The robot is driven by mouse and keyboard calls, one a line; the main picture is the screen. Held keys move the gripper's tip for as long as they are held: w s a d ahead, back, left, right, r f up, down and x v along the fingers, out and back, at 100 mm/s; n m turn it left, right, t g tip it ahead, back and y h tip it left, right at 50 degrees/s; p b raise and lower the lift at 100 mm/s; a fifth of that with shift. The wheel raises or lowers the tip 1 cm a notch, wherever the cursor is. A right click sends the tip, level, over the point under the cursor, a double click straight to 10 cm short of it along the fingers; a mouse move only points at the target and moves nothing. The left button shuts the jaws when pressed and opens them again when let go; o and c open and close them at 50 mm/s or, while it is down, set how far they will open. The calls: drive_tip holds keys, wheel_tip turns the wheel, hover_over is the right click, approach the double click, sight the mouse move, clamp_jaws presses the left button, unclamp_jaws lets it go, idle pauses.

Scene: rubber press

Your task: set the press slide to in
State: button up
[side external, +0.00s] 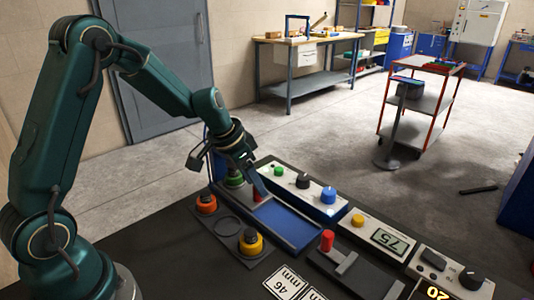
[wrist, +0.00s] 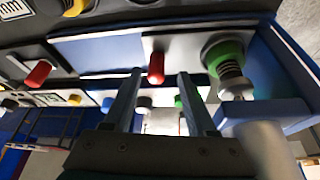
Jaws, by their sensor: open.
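A red knob (side external: 257,196) stands at the left end of a blue slide bed (side external: 285,222) with pale rails, which looks like the press slide. In the wrist view the red knob (wrist: 156,68) sits on a pale plate, with the blue bed (wrist: 110,52) beside it. My gripper (side external: 254,182) is open over that end, and in the wrist view its fingertips (wrist: 160,75) lie on either side of the knob, with gaps. A green spring-backed part (wrist: 226,62) is close to one finger; it also shows in the side view (side external: 233,181). I cannot tell whether the fingers touch anything.
Behind the bed is a panel with green (side external: 278,171), black (side external: 303,181) and blue (side external: 328,195) knobs. Orange (side external: 206,204) and yellow (side external: 251,241) buttons are in front. A second red knob (side external: 327,240) stands on a dark track. A display (side external: 390,241) is at right.

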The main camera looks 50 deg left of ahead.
drive_tip(key=shift+v, duration=1.8)
drive_tip(key=shift+a, duration=0.1)
drive_tip(key=s+d+r+m+t, duration=0.2)
drive_tip(key=s+d+r, duration=0.4)
drive_tip(key=r, duration=0.4)
drive_tip(key=s+f+n+g, duration=0.1)
drive_tip(key=s+n, duration=0.3)
drive_tip(key=s, duration=0.9)
drive_tip(key=shift+d+f+y, duration=0.35)
drive_tip(key=shift+f+y, duration=0.05)
drive_tip(key=shift+f, duration=0.35)
